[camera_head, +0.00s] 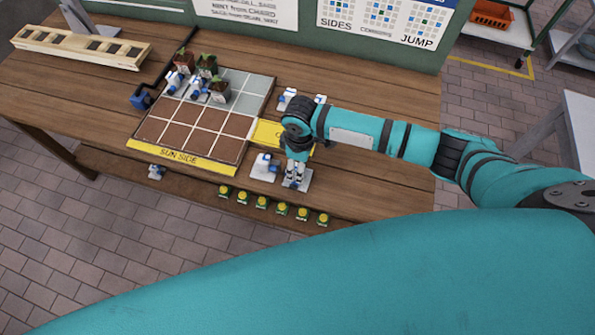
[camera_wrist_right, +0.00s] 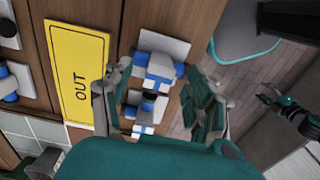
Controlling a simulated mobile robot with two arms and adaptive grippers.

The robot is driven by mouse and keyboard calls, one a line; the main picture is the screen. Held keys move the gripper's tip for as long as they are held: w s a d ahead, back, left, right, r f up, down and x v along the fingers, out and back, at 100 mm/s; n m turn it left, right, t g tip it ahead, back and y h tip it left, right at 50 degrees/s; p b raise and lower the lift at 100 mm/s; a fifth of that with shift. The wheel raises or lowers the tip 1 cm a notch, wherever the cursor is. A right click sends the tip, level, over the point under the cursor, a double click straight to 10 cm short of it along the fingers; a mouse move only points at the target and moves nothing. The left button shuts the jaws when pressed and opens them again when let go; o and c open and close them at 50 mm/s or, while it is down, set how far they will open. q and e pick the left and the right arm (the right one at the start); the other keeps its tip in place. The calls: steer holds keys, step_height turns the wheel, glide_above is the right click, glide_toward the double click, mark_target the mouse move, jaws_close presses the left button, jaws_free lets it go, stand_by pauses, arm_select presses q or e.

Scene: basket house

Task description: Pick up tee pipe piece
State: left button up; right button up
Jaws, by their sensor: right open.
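White and blue pipe pieces sit on small white plates at the table's front edge; I cannot tell for certain which one is the tee. One piece (camera_head: 264,164) stands just left of my right gripper (camera_head: 296,167). Another sits on a plate (camera_head: 304,183) directly below the gripper, largely hidden by it. In the right wrist view, my right gripper (camera_wrist_right: 158,108) is open, with its fingers apart. A blue and white piece (camera_wrist_right: 158,66) shows beyond the fingers, and another lies lower between them. My left gripper is not in the head view; what looks like it (camera_wrist_right: 277,100) shows small in the wrist view.
A gridded planting board (camera_head: 183,128) with small potted plants (camera_head: 207,66) lies left. A yellow OUT sign (camera_wrist_right: 78,72) lies behind the pieces. More white plates with blue pieces (camera_head: 288,98) stand at the back. A wooden rack (camera_head: 80,46) is at far left.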

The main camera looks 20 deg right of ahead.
steer(key=shift+a+f, duration=0.1)
steer(key=shift+f, duration=1.3)
jaws_close()
